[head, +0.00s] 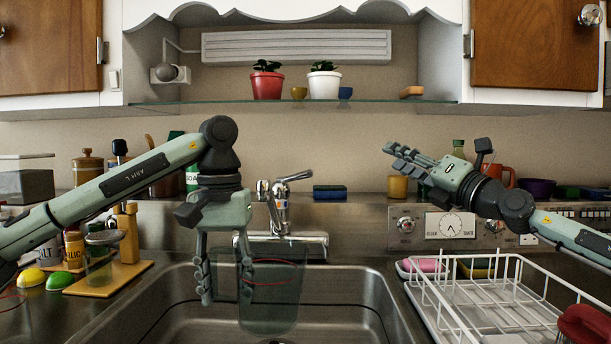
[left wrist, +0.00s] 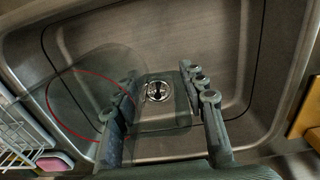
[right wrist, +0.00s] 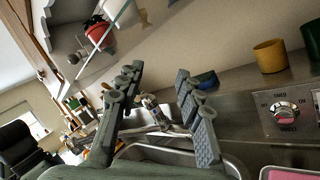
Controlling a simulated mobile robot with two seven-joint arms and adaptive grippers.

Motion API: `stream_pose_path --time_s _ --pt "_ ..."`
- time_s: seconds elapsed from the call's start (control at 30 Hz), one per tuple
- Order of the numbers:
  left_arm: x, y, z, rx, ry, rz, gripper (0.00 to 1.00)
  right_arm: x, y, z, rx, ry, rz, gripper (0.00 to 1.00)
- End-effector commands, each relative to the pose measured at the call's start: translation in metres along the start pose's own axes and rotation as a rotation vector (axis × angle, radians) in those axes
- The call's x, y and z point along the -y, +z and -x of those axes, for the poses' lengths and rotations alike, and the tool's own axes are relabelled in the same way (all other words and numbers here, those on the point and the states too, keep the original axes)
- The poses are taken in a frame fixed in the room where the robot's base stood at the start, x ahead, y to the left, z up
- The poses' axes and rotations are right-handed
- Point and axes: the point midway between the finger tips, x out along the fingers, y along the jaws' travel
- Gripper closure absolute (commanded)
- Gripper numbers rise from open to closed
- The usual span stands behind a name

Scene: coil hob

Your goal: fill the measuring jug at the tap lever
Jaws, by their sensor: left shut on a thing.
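The measuring jug (head: 280,300) is clear, with a red line around it, upright over the sink in front of the tap (head: 280,212). My left gripper (head: 226,296) points down and is shut on the jug's handle side at its left. In the left wrist view the jug (left wrist: 75,95) is left of the fingers, and a clear part of it lies between them. The tap lever (head: 295,177) sits on top of the tap, angled up to the right. No water shows. I cannot tell whether the jug is under the spout. My right gripper (head: 398,156) is open and empty, right of the tap.
The sink (head: 160,310) is otherwise empty. A white dish rack (head: 480,310) stands on the right. A wooden board (head: 110,278) with bottles is on the left. A glass shelf (head: 210,102) with plants hangs above.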

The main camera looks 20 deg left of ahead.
Motion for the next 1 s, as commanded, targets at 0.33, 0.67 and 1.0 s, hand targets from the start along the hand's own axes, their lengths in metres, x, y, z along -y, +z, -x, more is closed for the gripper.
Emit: stream_pose_path --time_s 0.33,0.67,1.0 --pt "0.0 0.0 0.0 -0.001 0.001 0.0 1.0 -0.036 -0.097 -0.045 -0.279 0.008 0.478 0.64" --pt "0.0 0.0 0.001 -0.001 0.001 0.0 1.0 -0.033 -0.116 -0.074 -0.311 0.007 0.537 0.64" --pt "0.0 0.0 0.001 -0.001 0.001 0.0 1.0 -0.028 -0.136 -0.136 -0.31 0.005 0.53 0.64"
